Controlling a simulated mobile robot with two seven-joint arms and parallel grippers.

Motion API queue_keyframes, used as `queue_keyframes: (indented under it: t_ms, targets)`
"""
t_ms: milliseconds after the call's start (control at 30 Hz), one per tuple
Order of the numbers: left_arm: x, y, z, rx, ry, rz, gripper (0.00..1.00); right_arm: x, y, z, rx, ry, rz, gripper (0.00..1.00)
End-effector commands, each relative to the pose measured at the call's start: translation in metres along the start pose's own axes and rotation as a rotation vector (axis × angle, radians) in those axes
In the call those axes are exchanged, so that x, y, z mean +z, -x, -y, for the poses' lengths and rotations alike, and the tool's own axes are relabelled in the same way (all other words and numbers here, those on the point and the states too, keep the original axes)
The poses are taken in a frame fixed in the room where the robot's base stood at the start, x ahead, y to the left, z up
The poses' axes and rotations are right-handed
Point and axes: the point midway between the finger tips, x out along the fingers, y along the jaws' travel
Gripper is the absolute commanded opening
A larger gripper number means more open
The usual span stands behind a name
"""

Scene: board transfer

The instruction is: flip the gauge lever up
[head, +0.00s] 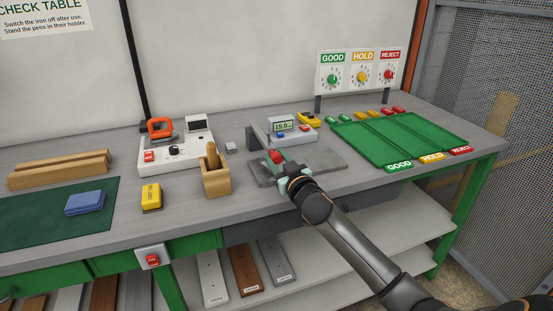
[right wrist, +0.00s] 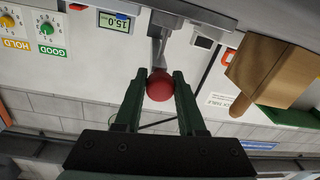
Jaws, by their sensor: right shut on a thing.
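The gauge stands at the middle of the bench, with a small readout (head: 283,126) showing 15.0 and a grey upright (head: 254,137). Its lever ends in a round red knob (head: 276,156). My right gripper (head: 283,168) reaches in from the front right and is at the knob. In the right wrist view the red knob (right wrist: 160,85) sits between the two green fingers (right wrist: 160,88), which are shut on it. The grey lever arm (right wrist: 158,45) runs from the knob to the gauge. The lever's exact angle is hard to tell. My left gripper is not in view.
A grey plate (head: 328,160) lies under the gripper. A wooden holder (head: 216,181) and a soldering station (head: 176,150) stand to the left. A green sorting tray (head: 375,150) lies to the right, below a GOOD, HOLD, REJECT sign (head: 349,56).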

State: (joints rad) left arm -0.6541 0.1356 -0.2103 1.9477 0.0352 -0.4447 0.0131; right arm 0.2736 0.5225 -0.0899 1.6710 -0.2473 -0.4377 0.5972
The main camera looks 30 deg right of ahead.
Motion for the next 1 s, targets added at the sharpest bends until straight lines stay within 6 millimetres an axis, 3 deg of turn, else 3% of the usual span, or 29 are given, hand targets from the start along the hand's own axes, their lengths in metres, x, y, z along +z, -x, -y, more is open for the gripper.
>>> queue_keyframes:
  t_ms: [1000]
  targets:
    - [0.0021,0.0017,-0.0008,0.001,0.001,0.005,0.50,-0.0005,-0.0004,0.0010,-0.003,-0.001,0.002,0.00]
